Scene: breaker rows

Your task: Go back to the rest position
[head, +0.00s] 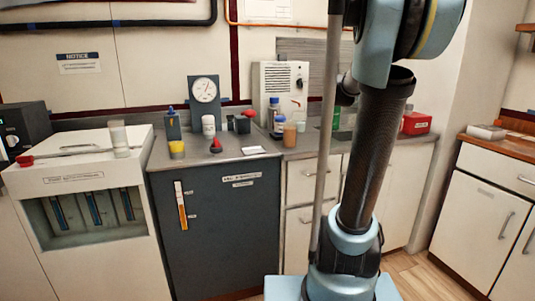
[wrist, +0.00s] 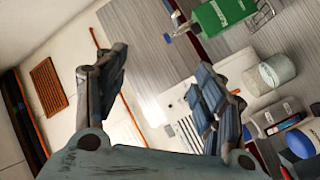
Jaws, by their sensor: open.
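My gripper (wrist: 165,90) shows in the wrist view with its two fingers spread wide apart and nothing between them. Past the fingers are the grey counter area and wall, seen tilted. In the head view my arm rises in front of the right part of the counter, and my gripper is out of the picture. The arm hides part of the counter and cabinets behind it.
A grey counter (head: 228,153) holds a dial gauge (head: 205,91), bottles and a white vented box (head: 281,88). A red box (head: 416,123) is right of my arm. A green container (wrist: 222,15) is at the wrist view's top. Floor (head: 420,275) is clear at lower right.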

